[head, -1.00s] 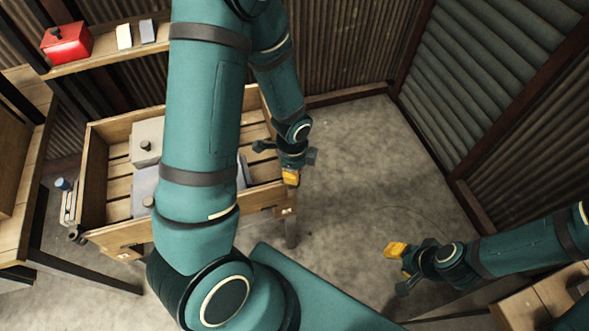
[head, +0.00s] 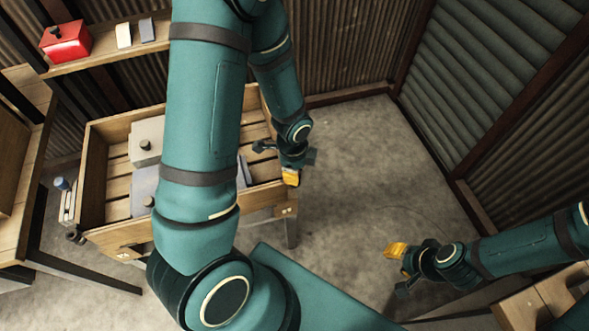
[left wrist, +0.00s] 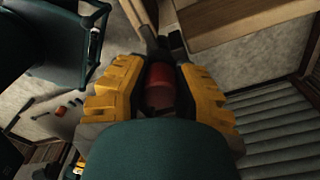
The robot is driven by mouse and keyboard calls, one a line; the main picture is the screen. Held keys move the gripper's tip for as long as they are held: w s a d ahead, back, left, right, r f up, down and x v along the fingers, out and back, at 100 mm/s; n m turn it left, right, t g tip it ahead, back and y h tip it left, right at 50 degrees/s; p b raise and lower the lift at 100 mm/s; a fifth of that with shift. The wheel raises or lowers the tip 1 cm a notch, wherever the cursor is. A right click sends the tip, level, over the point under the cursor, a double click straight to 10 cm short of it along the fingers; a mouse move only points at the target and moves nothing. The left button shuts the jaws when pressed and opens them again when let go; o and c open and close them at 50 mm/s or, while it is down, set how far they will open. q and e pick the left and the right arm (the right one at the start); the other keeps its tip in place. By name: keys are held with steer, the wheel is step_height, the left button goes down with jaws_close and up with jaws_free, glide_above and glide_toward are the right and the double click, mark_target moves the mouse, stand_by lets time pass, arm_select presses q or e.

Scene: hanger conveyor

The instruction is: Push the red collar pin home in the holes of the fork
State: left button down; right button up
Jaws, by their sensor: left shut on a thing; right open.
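In the left wrist view, the red collar pin (left wrist: 160,85) shows as a short red cylinder between the two yellow finger pads of my left gripper (left wrist: 160,80). The gripper is shut on it. A dark, narrow part (left wrist: 146,38) reaches away just beyond the red piece; I cannot tell whether it is the pin's shank or part of the fork. In the head view my left gripper (head: 291,177) is at the right front corner of a wooden crate, and the pin is hidden there. My right gripper (head: 398,266) is open and empty over the floor. The fork cannot be made out clearly.
The slatted wooden crate (head: 98,180) holds grey boxes with dark knobs (head: 147,145), partly hidden by my left arm. A shelf (head: 100,60) carries a red box (head: 66,42) and small blocks. A wooden table (head: 28,215) stands left. The concrete floor (head: 350,150) between my grippers is clear.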

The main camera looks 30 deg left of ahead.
arm_select(q)
steer(key=shift+f, duration=0.3)
steer(key=c, duration=0.8)
jaws_free()
steer(key=shift+r, duration=0.15)
step_height(320, 180, up, 12)
steer(key=shift+a+f, duration=0.15)
steer(key=s+d+f+n+t+h, duration=0.1)
steer(key=s+d+f+n+h, duration=0.2)
steer(key=d+f+n, duration=1.1)
step_height(320, 180, down, 4)
steer(key=shift+s+d+r+n+t, duration=0.2)
steer(key=shift+s+n+t, duration=0.15)
steer(key=shift+n, duration=0.85)
